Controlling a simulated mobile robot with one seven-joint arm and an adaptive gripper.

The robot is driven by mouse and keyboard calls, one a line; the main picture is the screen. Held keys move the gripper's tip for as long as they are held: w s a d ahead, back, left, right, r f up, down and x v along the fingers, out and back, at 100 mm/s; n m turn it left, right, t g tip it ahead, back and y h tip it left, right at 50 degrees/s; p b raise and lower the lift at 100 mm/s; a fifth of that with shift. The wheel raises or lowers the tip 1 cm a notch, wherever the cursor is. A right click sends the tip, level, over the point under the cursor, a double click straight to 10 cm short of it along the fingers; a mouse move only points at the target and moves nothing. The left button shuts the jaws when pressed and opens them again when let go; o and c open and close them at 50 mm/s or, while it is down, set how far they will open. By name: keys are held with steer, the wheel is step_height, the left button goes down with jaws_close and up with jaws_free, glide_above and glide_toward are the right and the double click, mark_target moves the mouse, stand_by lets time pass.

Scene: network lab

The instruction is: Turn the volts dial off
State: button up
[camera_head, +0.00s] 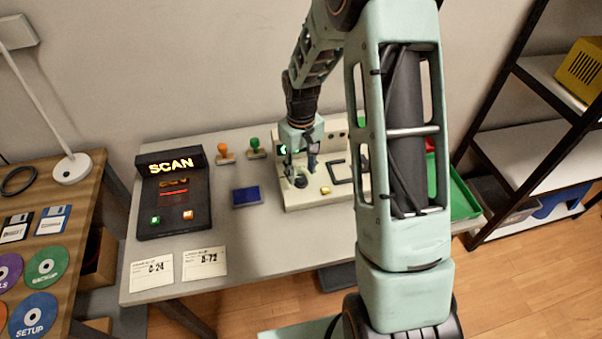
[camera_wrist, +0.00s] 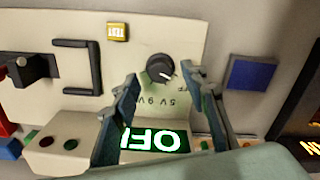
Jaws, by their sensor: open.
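The volts dial (camera_wrist: 160,68) is a round black knob on a cream panel. In the wrist view it is upside down, with "5V", "9V" and a partly hidden OFF mark printed around it. It also shows in the head view (camera_head: 300,182), just below my gripper. A green-lit display (camera_wrist: 155,140) on the same device appears to read OFF, partly covered by a finger. My gripper (camera_wrist: 161,76) is open, one finger on each side of the dial. I cannot tell whether the fingers touch it. A light mark shows on the knob, too small to read its setting surely.
A yellow TEST button (camera_wrist: 117,32) and a dark bracket-shaped handle (camera_wrist: 78,67) are on the panel. A blue pad (camera_head: 247,196), two stamps and a SCAN box (camera_head: 173,195) stand to the left. A green tray (camera_head: 463,197) lies to the right, partly behind my arm.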

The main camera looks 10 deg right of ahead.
mark_target(301, 177)
step_height(301, 177, up, 10)
stand_by(0.3)
stand_by(0.3)
